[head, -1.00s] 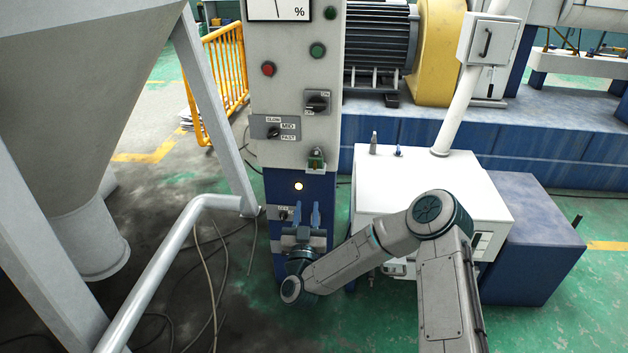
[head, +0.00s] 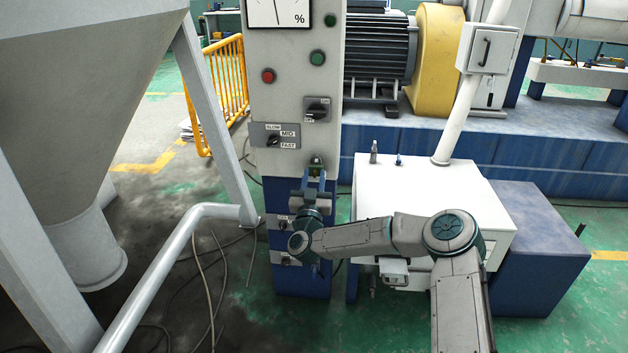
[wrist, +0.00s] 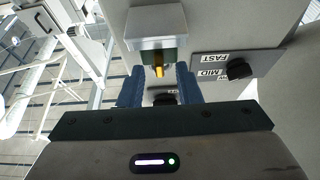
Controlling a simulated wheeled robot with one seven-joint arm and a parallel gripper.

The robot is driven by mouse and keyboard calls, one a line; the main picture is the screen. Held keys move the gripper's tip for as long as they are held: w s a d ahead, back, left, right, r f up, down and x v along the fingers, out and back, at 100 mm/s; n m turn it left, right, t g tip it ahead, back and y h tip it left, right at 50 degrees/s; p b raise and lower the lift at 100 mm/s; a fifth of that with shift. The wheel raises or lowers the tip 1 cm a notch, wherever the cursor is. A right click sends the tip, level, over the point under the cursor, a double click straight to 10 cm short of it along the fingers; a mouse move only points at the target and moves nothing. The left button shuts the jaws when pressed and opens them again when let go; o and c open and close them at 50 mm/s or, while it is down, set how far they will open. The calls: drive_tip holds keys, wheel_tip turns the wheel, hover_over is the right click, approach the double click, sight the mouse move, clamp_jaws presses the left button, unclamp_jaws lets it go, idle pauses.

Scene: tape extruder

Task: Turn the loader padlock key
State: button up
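The loader padlock (head: 316,164) is a small dark green lock with a brassy part on the front of the tall control column. In the wrist view a yellow key (wrist: 159,71) sticks out beneath a grey block (wrist: 156,30). My gripper (head: 314,179) is just below the padlock in the head view. In the wrist view my gripper (wrist: 159,82) has its two blue fingers apart, one on each side of the key. I see a gap between each finger and the key, so it looks untouched.
The column carries a SLOW/MID/FAST knob (head: 274,140), an upper switch (head: 316,111), a red button (head: 268,76) and green buttons. A white cabinet (head: 430,190) stands to the right. A grey pipe rail (head: 165,265) and hopper (head: 90,100) are at left.

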drive_tip(key=shift+w, duration=0.1)
clamp_jaws()
